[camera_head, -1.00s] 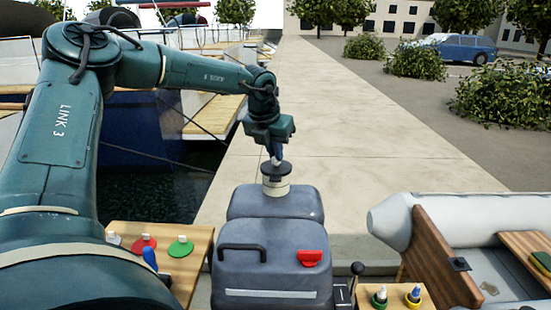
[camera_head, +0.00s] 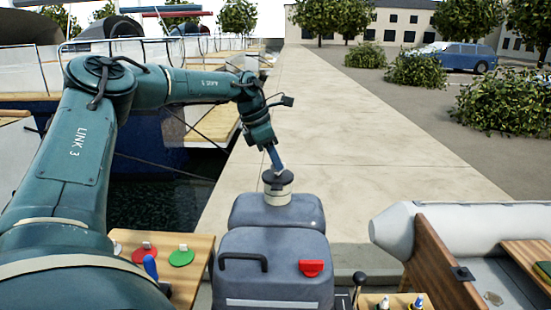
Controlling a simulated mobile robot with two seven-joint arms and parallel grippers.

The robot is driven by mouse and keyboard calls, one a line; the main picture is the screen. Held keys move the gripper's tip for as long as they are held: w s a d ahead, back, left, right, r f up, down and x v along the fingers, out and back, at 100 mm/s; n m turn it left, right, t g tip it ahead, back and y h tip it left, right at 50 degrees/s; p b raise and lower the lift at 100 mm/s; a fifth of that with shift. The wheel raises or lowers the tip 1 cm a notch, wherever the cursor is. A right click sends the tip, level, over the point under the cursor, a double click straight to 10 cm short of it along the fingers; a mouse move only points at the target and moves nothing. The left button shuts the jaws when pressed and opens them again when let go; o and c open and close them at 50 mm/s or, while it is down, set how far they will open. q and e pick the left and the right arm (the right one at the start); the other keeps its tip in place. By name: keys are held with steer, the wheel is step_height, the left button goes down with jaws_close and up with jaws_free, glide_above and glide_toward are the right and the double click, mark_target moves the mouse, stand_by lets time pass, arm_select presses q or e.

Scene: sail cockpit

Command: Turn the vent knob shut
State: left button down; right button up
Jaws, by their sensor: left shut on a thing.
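The vent knob (camera_head: 269,177) is a dark round disc on top of a cream cap (camera_head: 278,193). The cap stands on the rear part of a grey fuel tank (camera_head: 275,212). My left gripper (camera_head: 278,168) comes down from the upper left and is tilted. Its narrow fingertips are shut on the top of the vent knob, and they hide the grip itself. My right gripper is out of view.
A red fitting (camera_head: 312,268) and a black handle (camera_head: 243,260) are on the tank's front part. A wooden board (camera_head: 191,277) with coloured discs is at left. A grey inflatable boat (camera_head: 430,225) lies at right. The pavement behind is clear.

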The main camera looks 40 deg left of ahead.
arm_select(q)
steer(key=shift+m+g+h, duration=0.3)
steer(key=shift+m+g, duration=0.1)
steer(key=shift+m, duration=0.6)
steer(key=c, duration=1.6)
jaws_free()
steer(key=shift+o, duration=0.2)
steer(key=shift+r, duration=0.1)
steer(key=v, duration=1.3)
